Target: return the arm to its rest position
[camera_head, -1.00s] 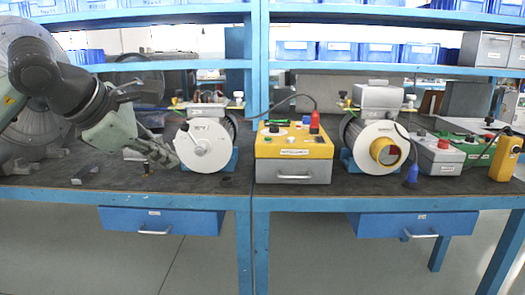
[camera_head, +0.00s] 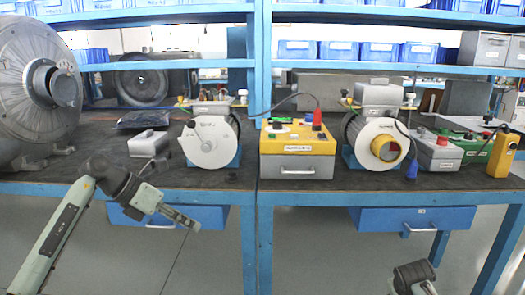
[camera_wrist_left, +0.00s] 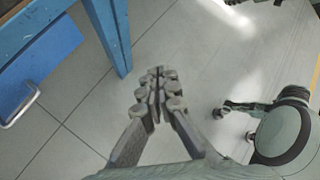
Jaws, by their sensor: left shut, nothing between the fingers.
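My left arm comes in from the lower left of the head view. It now stands in front of the bench, with its dark wrist bent over to the right. My left gripper (camera_head: 194,224) points right and slightly down, below the tabletop edge and in front of the left blue drawer (camera_head: 215,216). Its fingers are shut and hold nothing. In the left wrist view the fingertips (camera_wrist_left: 158,76) meet above bare grey floor. A dark part of my right arm shows at the bottom right of the head view; its fingers do not show.
The workbench (camera_head: 230,185) carries a white-faced blower (camera_head: 208,145), a yellow control box (camera_head: 297,150), a second blower (camera_head: 372,148) and a large grey motor (camera_head: 30,100). In the wrist view a blue bench leg (camera_wrist_left: 108,35) and drawer stand at left.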

